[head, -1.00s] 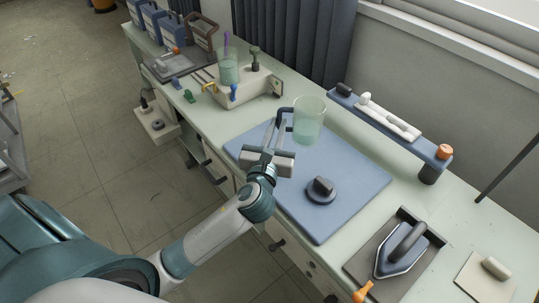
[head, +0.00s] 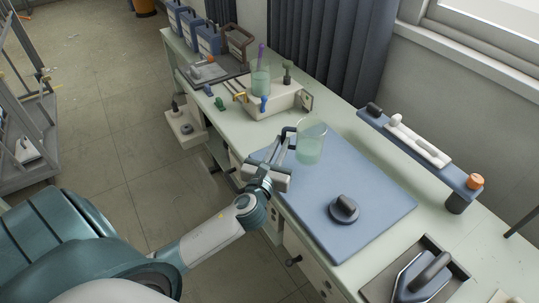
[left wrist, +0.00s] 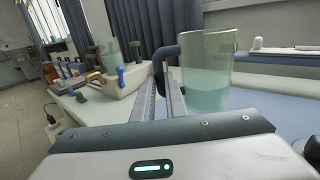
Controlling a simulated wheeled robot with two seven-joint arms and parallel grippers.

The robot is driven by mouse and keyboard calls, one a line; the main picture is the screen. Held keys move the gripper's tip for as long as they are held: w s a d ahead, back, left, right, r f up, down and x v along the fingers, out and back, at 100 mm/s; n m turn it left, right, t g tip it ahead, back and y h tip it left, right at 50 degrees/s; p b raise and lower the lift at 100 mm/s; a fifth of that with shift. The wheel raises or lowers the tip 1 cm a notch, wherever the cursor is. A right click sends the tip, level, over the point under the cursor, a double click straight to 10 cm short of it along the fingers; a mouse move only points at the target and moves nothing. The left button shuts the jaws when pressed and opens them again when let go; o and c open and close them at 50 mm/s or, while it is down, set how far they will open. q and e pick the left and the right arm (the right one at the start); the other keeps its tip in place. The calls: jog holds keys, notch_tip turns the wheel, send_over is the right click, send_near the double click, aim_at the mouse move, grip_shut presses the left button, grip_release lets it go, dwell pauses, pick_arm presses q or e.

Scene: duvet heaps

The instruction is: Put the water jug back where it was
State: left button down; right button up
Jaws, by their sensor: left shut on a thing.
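The water jug (head: 311,143) is a clear cup with pale green water and a dark handle. In the head view it is upright at the far corner of the blue mat (head: 375,195); I cannot tell if it rests there or hangs just above. My left gripper (head: 287,147) is shut on its handle, from the left side. In the left wrist view the jug (left wrist: 207,75) stands just right of the fingers, its dark handle (left wrist: 166,50) between them. Its base is partly hidden there. My right gripper is not in view.
A round black-knobbed weight (head: 344,210) sits on the mat. A white caddy (head: 275,100) with a green beaker (head: 260,78) stands behind. A raised blue rack (head: 420,150) runs along the right. An iron (head: 420,278) lies on a grey tray at the near end.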

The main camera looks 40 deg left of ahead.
pick_arm(q)
jog(key=a+f, duration=0.1)
jog(key=a, duration=0.1)
jog(key=a+f, duration=0.1)
jog(key=a, duration=0.1)
jog(key=shift+a+f, duration=0.1)
jog(key=shift+f, duration=0.1)
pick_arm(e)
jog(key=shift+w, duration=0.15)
